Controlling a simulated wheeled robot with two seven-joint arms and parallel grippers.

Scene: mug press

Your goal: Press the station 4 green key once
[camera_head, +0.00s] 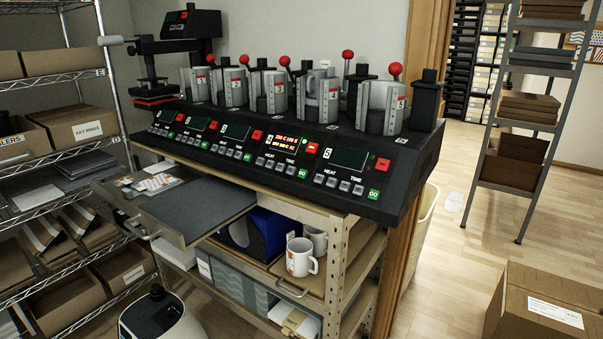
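The station 4 green key (303,173) is a small green button at the right end of the station 4 key row, below its display. The station 4 display (283,142) is lit with orange digits. A red button (312,148) sits to its right, with a small green light near it. The station 4 press (318,97) stands above and appears to hold a mug. Nothing covers the key. Neither of my grippers is in view.
The black console (408,165) tops a metal shelf unit. A grey drawer tray (195,205) sticks out at front left. White mugs (300,258) stand on a lower shelf. A cardboard box (540,305) is at lower right. The wooden floor right of the console is open.

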